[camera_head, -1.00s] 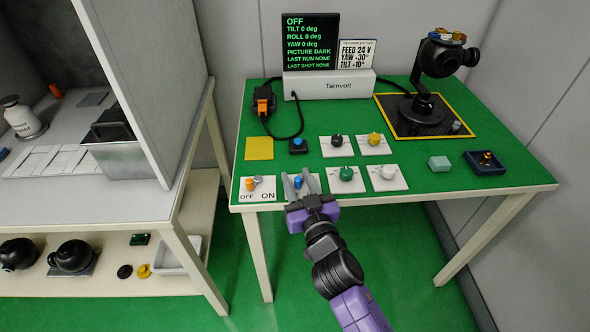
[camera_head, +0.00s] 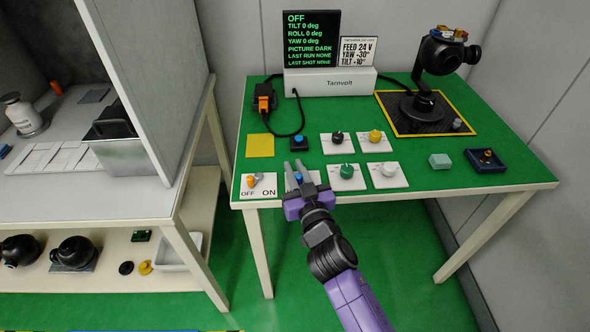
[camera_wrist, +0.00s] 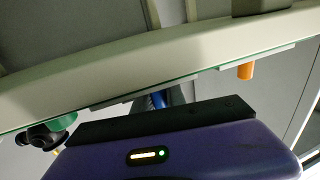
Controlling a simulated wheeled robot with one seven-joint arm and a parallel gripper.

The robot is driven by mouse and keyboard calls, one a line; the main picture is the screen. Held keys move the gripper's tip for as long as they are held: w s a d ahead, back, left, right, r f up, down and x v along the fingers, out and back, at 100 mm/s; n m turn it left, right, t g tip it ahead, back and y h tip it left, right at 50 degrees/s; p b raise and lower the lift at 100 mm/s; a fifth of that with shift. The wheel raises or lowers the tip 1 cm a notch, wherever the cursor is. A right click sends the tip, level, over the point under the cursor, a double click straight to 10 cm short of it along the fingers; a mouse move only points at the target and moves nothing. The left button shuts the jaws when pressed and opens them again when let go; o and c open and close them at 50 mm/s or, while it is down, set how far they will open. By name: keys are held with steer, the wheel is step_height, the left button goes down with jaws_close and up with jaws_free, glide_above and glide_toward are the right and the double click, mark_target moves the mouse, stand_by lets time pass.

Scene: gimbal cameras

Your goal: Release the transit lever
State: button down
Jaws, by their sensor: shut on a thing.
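My gripper (camera_head: 294,170) is over the white plate at the front edge of the green table, just right of the OFF/ON plate. Its grey fingers are shut on a blue knob (camera_head: 299,179), partly hidden between them. In the wrist view the blue knob (camera_wrist: 148,102) shows as a sliver behind the dark gripper edge. The black gimbal camera (camera_head: 440,52) stands on a dark pad at the back right, with small coloured parts on top. I cannot tell which part is the transit lever. The screen (camera_head: 311,40) reads OFF, with tilt, roll and yaw 0 deg and picture dark.
An orange-knobbed OFF/ON switch (camera_head: 251,181) is left of my gripper; a green knob (camera_head: 346,171) is close right. A Tarnvolt box (camera_head: 338,82) stands at the back.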

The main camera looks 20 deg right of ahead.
steer(key=shift+w+f+m+h+b, duration=0.15)
steer(key=shift+h+b, duration=0.25)
steer(key=shift+b, duration=1)
steer(key=shift+f+m+h+b, duration=0.1)
steer(key=shift+m+h+b, duration=0.25)
steer(key=shift+b, duration=1.05)
steer(key=h+b, duration=0.1)
steer(key=b, duration=0.2)
steer(key=shift+m, duration=0.3)
steer(key=shift+r+g+h+b, duration=0.2)
steer(key=shift+g+h+b, duration=0.1)
steer(key=shift+b, duration=0.25)
steer(key=c, duration=1.4)
jaws_free()
steer(key=shift+o, duration=0.2)
steer(key=v, duration=0.7)
steer(key=shift+s, duration=0.35)
